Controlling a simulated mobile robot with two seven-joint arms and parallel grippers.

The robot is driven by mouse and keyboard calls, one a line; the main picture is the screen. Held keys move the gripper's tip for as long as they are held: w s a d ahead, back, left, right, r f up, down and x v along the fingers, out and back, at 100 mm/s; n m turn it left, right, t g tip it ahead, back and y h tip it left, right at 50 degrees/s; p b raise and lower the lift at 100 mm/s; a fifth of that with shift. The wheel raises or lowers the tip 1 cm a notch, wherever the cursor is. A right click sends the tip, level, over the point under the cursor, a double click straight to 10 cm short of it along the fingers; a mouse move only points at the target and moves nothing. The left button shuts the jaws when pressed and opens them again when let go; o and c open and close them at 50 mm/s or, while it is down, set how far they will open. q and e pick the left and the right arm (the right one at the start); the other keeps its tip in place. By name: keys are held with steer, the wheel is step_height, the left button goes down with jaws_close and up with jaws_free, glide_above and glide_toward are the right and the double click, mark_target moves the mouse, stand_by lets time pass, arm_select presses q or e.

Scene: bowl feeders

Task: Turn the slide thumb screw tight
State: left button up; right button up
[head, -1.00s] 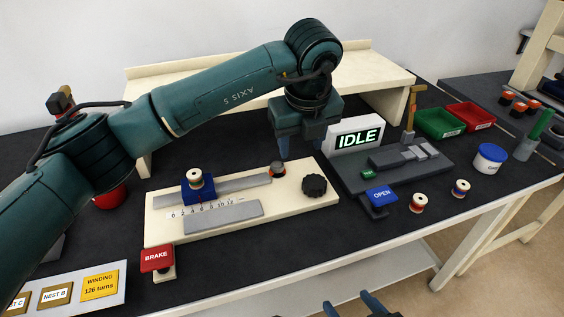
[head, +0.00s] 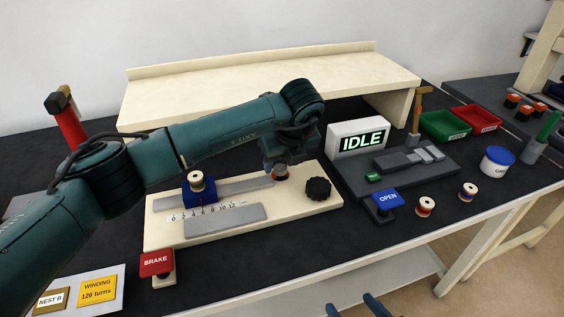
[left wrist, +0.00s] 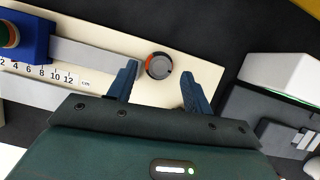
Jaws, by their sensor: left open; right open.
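A small round dark knob with a red-orange rim (head: 280,173), apparently the slide thumb screw, sits on the cream board at the right end of the grey rail. In the left wrist view the knob (left wrist: 159,67) lies between the fingertips, with a visible gap on both sides. My left gripper (left wrist: 159,74) is open and points at it; in the head view the arm partly hides this gripper. The blue slide block (head: 199,198) with a spool on top stands on the rail, left of the knob. My right gripper (head: 351,305) is open and empty at the bottom edge.
A black lobed knob (head: 318,189) stands right of the thumb screw on the cream board (head: 285,217). Further right are the IDLE display (head: 358,140), the blue OPEN button (head: 385,201) and loose spools. The red BRAKE button (head: 156,263) is at front left.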

arm_select(q)
steer(key=shift+w+a+f, duration=0.1)
steer(key=shift+w+f, duration=0.15)
steer(key=shift+f, duration=0.35)
steer(key=shift+c, duration=0.5)
steer(key=c, duration=0.9)
steer(key=shift+o, duration=0.2)
